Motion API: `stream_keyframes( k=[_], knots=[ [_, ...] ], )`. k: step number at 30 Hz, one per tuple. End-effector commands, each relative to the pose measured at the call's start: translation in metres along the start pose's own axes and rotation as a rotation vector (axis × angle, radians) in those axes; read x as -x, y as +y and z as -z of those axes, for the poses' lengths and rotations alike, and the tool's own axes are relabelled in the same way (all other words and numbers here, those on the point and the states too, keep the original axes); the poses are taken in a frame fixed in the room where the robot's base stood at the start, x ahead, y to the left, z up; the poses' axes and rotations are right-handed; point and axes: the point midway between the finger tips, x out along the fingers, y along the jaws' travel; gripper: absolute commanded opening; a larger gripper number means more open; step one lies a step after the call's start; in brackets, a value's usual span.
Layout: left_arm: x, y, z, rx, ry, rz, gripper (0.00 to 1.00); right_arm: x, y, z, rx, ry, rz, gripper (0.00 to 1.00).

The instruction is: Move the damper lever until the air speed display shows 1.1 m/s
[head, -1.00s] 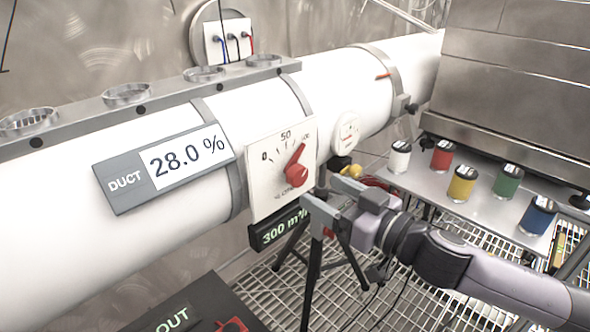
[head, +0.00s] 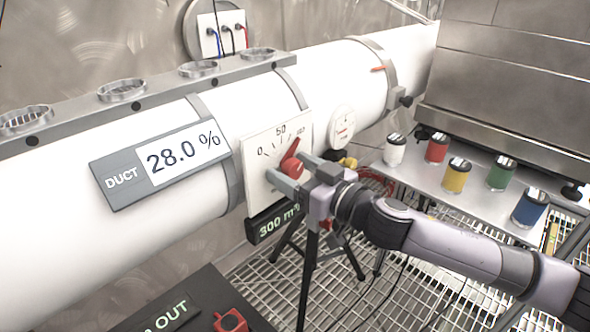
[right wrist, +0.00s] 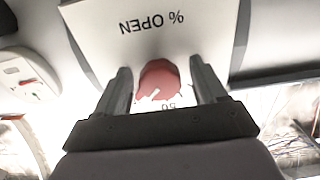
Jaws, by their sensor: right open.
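The damper lever is a red knob with a pointer (head: 291,164) on a white dial plate (head: 258,180) marked 0, 50 and more, on the white duct. The right wrist view shows the red knob (right wrist: 158,80) and "% OPEN" upside down on the plate. My right gripper (head: 298,174) is open at the dial; its fingers (right wrist: 160,85) stand either side of the knob, contact unclear. A grey DUCT display (head: 185,158) reads 28.0 %. A dark display (head: 277,222) under the dial shows "300 m", its end hidden. No m/s reading is legible. My left gripper is not in view.
A round white gauge (head: 341,127) sits right of the dial. Several coloured canisters stand on a grey shelf (head: 417,178) at right. A tripod (head: 310,265) stands under my right gripper on the grated floor. A black box marked OUT (head: 185,300) lies at bottom left.

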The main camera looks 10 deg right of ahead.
Motion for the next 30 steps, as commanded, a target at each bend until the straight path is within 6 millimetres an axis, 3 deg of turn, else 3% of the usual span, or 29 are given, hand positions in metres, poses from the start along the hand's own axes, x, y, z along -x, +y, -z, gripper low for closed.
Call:
stream_keyframes(
  k=[2,7,8,20,30],
  knots=[
    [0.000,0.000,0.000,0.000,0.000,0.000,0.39,0.000,0.000,0.000,0.000,0.000,0.000,0.71],
    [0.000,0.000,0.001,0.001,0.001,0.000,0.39,0.000,0.000,0.000,0.000,0.000,0.000,0.19],
    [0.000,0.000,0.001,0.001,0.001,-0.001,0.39,0.000,0.000,0.000,0.000,0.000,0.000,0.14],
    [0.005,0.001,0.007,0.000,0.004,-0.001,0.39,0.000,0.000,0.001,0.073,0.000,0.000,0.15],
    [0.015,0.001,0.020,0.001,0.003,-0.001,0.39,0.000,0.000,0.002,0.309,-0.001,-0.001,0.15]
  ],
)
